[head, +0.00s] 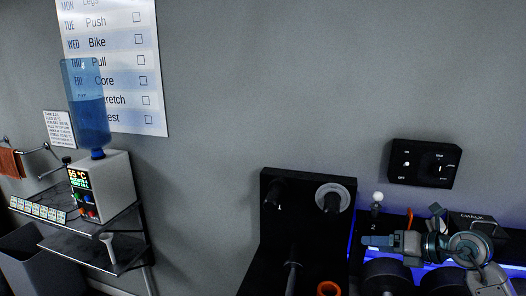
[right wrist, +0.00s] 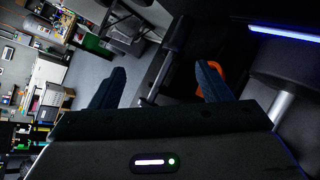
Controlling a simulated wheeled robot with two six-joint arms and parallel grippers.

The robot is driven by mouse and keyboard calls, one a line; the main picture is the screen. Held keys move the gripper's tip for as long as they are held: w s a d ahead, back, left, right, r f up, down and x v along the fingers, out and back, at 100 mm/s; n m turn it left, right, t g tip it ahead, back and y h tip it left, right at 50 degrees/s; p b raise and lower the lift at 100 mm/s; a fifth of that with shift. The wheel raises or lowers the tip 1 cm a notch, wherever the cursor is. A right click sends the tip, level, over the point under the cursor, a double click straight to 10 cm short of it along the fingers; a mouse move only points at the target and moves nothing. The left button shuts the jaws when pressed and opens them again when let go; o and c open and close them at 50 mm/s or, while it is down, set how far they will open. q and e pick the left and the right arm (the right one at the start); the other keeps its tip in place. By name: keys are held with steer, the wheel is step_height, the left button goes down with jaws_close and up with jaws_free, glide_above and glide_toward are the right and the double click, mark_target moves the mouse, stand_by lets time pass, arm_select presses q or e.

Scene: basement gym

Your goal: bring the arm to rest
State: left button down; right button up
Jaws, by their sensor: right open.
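My right gripper (head: 378,241) is at the lower right of the head view, its fingers pointing left. It is in front of the black rack with the blue-lit edge. In the right wrist view my right gripper (right wrist: 158,84) shows its two dark fingers standing well apart, with nothing between them. An orange thing (right wrist: 212,78) shows behind the right-hand finger, apart from it as far as I can tell. My left gripper is not in view.
A black stand (head: 308,215) with pegs and a grey disc (head: 335,197) stands left of my right gripper. Dark round weights (head: 388,277) lie below it. A chalk box (head: 472,222) and a wall control panel (head: 425,164) are near. A water dispenser (head: 102,190) stands far left.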

steer(key=s+a+r+m+t+y, duration=0.4)
steer(key=s+a+r+m+t, duration=0.15)
steer(key=m+t, duration=0.4)
steer(key=s+d+f+m+g+h, duration=0.3)
steer(key=s+d+f+m+h, duration=0.25)
steer(key=f+m+h, duration=0.55)
steer(key=s+d+f+m+g+h, duration=0.3)
steer(key=s+d+f+m+h, duration=0.35)
steer(key=m, duration=0.75)
steer(key=s+a+f+m+g+y, duration=0.1)
steer(key=s+a+f+g+y, duration=0.1)
steer(key=s+a+f+g, duration=0.45)
steer(key=s+a+f+g+y, duration=0.25)
steer(key=s+f, duration=0.45)
steer(key=s, duration=0.5)
step_height(320, 180, down, 31)
steer(key=d+g+b, duration=0.1)
steer(key=d+b, duration=0.1)
steer(key=s+d+f+g+b, duration=0.1)
steer(key=s+f, duration=1.6)
steer(key=f, duration=0.5)
steer(key=shift+s+d+m+h, duration=0.2)
steer(key=shift+m+h, duration=0.1)
steer(key=shift+m, duration=0.05)
